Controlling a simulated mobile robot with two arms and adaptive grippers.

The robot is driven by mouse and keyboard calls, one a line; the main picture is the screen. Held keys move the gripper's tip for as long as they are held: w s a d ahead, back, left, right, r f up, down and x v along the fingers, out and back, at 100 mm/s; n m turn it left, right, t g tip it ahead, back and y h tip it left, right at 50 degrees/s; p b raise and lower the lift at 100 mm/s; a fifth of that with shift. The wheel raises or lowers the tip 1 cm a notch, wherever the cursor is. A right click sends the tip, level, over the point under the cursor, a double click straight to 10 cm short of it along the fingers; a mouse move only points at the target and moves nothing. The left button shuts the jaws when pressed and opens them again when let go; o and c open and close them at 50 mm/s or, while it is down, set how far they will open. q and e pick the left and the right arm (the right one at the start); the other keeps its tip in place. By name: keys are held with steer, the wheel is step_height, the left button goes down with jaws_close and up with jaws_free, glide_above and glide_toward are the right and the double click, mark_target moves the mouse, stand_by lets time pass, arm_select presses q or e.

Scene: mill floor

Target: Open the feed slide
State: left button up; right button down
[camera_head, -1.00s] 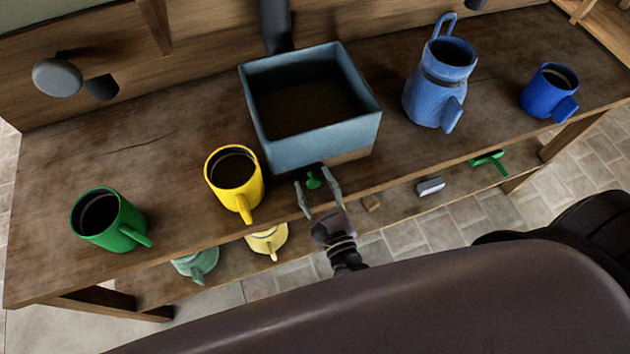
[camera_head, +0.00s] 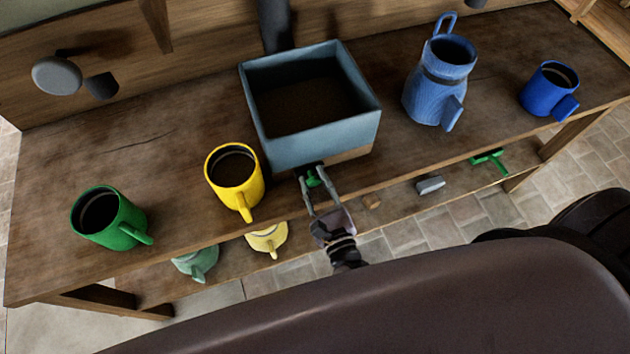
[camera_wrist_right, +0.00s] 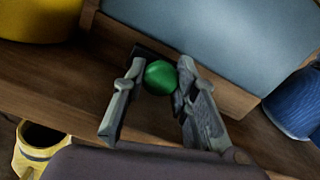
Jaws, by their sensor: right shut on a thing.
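The feed slide shows as a dark plate with a green knob (camera_head: 313,178) at the front foot of the blue-grey feed box (camera_head: 318,142). My right gripper (camera_head: 314,182) is shut on the green knob, one finger on each side. In the right wrist view the round green knob (camera_wrist_right: 160,77) sits between the fingertips, just below the box's wooden base (camera_wrist_right: 222,88). Most of the slide is hidden under the box. The box is open on top and has a dark, brownish inside. My left gripper is not in view.
A yellow mug (camera_head: 233,178) stands just left of the box, and a green mug (camera_head: 107,218) farther left. A blue jug (camera_head: 436,90) and a blue mug (camera_head: 548,92) stand to the right. A lower shelf holds a pale yellow vessel (camera_head: 267,240) and several small things.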

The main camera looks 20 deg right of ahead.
stand_by(0.4)
steer(key=d+b, duration=0.1)
steer(key=d, duration=0.5)
steer(key=shift+d, duration=0.4)
steer(key=c, duration=1.3)
jaws_free()
steer(key=shift+w, duration=0.1)
steer(key=s, duration=1.2)
steer(key=shift+d, duration=0.15)
steer(key=shift+f, duration=0.1)
